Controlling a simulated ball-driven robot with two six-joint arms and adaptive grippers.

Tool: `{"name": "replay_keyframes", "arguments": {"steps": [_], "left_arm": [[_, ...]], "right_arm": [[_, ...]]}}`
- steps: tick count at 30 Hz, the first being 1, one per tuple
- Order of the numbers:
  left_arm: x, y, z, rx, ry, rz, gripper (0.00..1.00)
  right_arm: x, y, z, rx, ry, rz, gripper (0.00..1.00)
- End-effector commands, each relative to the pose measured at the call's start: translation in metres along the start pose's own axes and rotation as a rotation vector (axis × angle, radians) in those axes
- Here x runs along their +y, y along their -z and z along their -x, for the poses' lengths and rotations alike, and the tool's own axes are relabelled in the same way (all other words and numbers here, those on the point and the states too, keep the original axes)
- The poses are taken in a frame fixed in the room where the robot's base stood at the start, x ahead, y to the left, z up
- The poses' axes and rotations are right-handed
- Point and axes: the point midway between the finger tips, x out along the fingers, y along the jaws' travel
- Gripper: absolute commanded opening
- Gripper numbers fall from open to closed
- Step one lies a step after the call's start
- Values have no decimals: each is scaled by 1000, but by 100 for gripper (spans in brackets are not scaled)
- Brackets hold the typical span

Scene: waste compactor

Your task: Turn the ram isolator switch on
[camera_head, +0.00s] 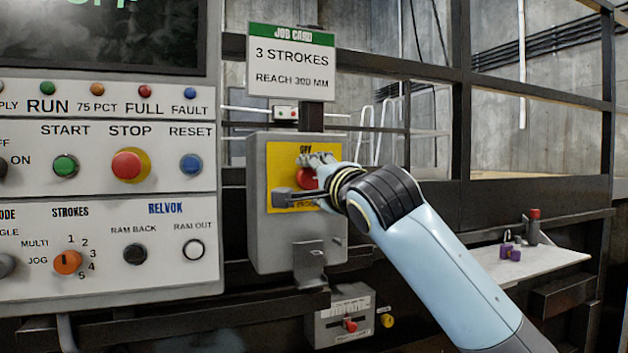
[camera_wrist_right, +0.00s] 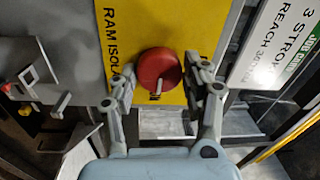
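The ram isolator switch is a red round knob (camera_head: 307,178) on a yellow plate (camera_head: 278,160) on a grey box (camera_head: 258,230). "OFF" shows at the plate's top; the lower lettering is partly covered. The knob (camera_wrist_right: 160,68) also shows in the right wrist view, with a pale pointer on its face toward the picture's bottom. My right gripper (camera_head: 302,180) is at the plate, its fingers on opposite sides of the knob. In the wrist view the gripper (camera_wrist_right: 160,84) is open, with small gaps beside the knob; contact cannot be told. My left gripper is out of view.
A control panel (camera_head: 105,210) with buttons and knobs stands left of the box. A job card (camera_head: 291,62) hangs above it. A bracket (camera_head: 308,262) sticks out below, over a smaller box (camera_head: 345,312). A shelf (camera_head: 545,262) with small purple items is at right.

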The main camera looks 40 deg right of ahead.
Motion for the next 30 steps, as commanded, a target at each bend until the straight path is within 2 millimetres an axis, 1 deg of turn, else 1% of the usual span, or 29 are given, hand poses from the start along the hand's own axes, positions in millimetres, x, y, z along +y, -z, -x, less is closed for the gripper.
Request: {"name": "replay_keyframes", "arguments": {"steps": [1,3,4,11,13,16,21,24,27,30], "left_arm": [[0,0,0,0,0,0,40],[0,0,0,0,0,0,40],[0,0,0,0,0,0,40],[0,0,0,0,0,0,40],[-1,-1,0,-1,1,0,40],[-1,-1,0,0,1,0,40],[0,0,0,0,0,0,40],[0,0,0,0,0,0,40],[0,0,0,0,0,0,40],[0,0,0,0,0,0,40]], "right_arm": [[0,0,0,0,0,1,57],[0,0,0,0,0,1,66],[0,0,0,0,0,1,68],[1,0,0,0,-1,1,68],[1,0,3,0,-1,2,68],[1,0,15,-1,-2,4,68],[1,0,46,-1,-2,3,68],[1,0,61,-1,-2,2,68],[1,0,71,-1,-2,2,68],[0,0,75,0,-1,2,68]]}}
